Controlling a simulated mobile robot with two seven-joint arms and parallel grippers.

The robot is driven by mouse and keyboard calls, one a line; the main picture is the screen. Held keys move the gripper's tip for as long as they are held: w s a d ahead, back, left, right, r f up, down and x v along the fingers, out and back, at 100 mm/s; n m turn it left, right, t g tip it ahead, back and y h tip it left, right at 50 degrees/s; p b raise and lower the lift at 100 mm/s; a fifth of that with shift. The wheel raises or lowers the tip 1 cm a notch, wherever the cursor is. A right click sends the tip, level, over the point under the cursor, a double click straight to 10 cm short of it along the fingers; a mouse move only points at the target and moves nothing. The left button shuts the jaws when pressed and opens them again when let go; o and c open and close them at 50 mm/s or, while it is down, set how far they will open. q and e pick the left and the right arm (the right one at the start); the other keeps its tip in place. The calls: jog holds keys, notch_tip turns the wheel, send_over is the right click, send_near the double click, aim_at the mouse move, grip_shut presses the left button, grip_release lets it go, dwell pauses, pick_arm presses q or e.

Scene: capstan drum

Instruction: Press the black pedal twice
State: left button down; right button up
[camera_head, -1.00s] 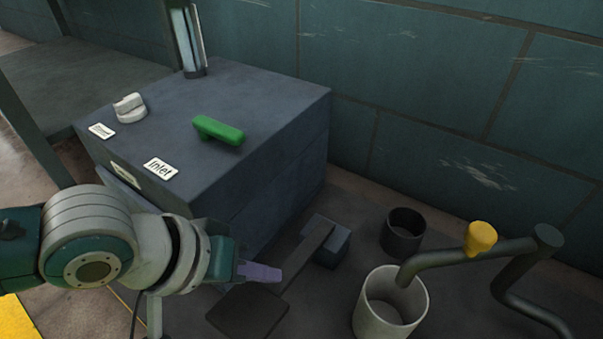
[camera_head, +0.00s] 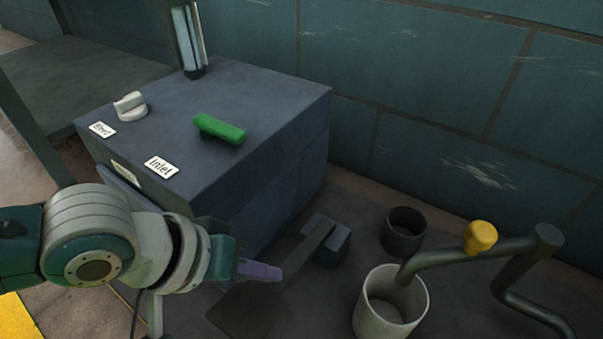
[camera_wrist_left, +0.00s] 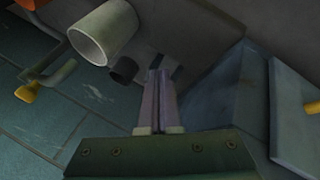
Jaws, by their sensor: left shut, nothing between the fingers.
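The black pedal (camera_head: 243,314) is a dark flat plate low in the head view. A bar (camera_head: 304,250) joins it to a small grey block (camera_head: 333,241) on the floor. My left gripper (camera_head: 279,273), with purple fingers, is shut and empty. In the head view its tips overlap the area where the plate meets the bar; I cannot tell whether they touch it. The shut fingers also show in the left wrist view (camera_wrist_left: 158,88), where they hide most of what lies beyond. My right gripper is in neither view.
A dark box (camera_head: 234,95) with a green handle (camera_head: 219,129) and a white knob (camera_head: 130,106) stands behind the gripper. A pale cup (camera_head: 364,312), a dark cup (camera_head: 403,231) and a bent pipe (camera_head: 455,251) with a yellow knob (camera_head: 480,236) are to the right.

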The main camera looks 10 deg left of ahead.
aim_at(261, 301)
pick_arm(q)
jog(key=shift+f, duration=0.15)
jog(key=shift+s+f, duration=0.1)
jog(key=shift+f, duration=0.15)
jog(key=shift+s+a+f+b, duration=0.1)
jog(key=shift+s+f+b, duration=0.05)
jog(key=shift+f+b, duration=0.65)
jog(key=shift+s+a+f+b, duration=0.15)
jog(key=shift+f+b, duration=0.3)
jog(key=shift+f, duration=0.7)
jog(key=shift+s+f+b, duration=0.15)
jog(key=shift+f+b, duration=0.5)
jog(key=shift+f, duration=0.3)
dwell(2.1)
jog(key=shift+r, duration=0.1)
dwell(0.4)
